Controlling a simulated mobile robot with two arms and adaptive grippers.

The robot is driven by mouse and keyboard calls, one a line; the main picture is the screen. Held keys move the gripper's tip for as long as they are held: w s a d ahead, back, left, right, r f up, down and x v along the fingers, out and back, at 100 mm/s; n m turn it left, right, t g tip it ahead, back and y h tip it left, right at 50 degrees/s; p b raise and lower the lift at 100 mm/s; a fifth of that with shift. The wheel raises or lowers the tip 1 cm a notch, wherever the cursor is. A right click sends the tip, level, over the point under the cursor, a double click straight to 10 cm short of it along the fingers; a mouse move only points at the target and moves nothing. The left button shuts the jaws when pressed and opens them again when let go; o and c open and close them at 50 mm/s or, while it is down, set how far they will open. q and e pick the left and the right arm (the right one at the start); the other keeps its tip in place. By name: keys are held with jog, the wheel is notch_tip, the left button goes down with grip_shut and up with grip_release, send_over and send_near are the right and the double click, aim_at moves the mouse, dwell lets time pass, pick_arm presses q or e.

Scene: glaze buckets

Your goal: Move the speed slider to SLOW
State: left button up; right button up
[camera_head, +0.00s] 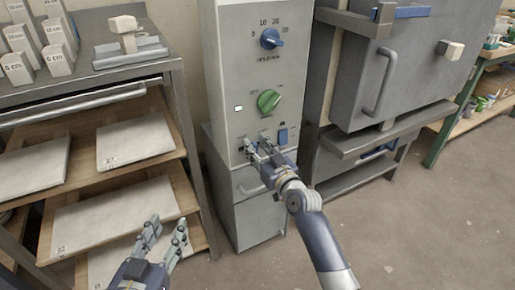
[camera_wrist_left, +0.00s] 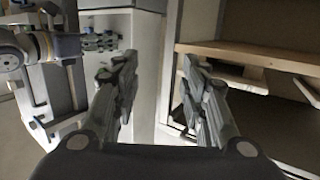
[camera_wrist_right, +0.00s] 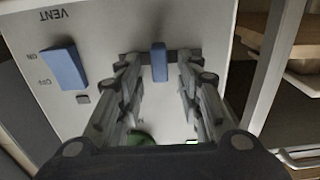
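The speed slider's blue knob (camera_wrist_right: 158,62) shows in the right wrist view, on the pale panel of the grey control cabinet (camera_head: 228,70). My right gripper (camera_wrist_right: 158,66) is at the panel with its fingers apart, one on each side of the knob. Gaps show between the knob and both fingers. In the head view the right gripper (camera_head: 262,148) hides most of the slider. The slider's SLOW marking cannot be read. My left gripper (camera_head: 167,230) is open and empty, low in front of the shelf rack; its fingers also show apart in the left wrist view (camera_wrist_left: 158,65).
A blue VENT rocker switch (camera_wrist_right: 65,68) sits beside the slider; it also shows in the head view (camera_head: 283,137). Above are a green knob (camera_head: 268,101) and a blue dial (camera_head: 271,39). A kiln (camera_head: 420,65) stands right, a shelf rack (camera_head: 150,75) left.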

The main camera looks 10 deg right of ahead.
aim_at(242, 145)
jog(key=shift+c, duration=0.3)
grip_shut()
jog(key=a+p, duration=0.1)
jog(key=s+a+p, duration=0.1)
jog(key=a, duration=0.1)
jog(key=shift+s+a, duration=0.1)
pick_arm(q)
jog(key=s+a+f+g+y, duration=0.1)
jog(key=s+a+f+g, duration=0.1)
jog(key=s+f+g, duration=0.3)
notch_tip(242, 145, down, 4)
jog(key=shift+s+a+f+g+y, duration=0.1)
jog(key=shift+s+a+g+y, duration=0.1)
jog(key=shift+a+g+y, duration=0.2)
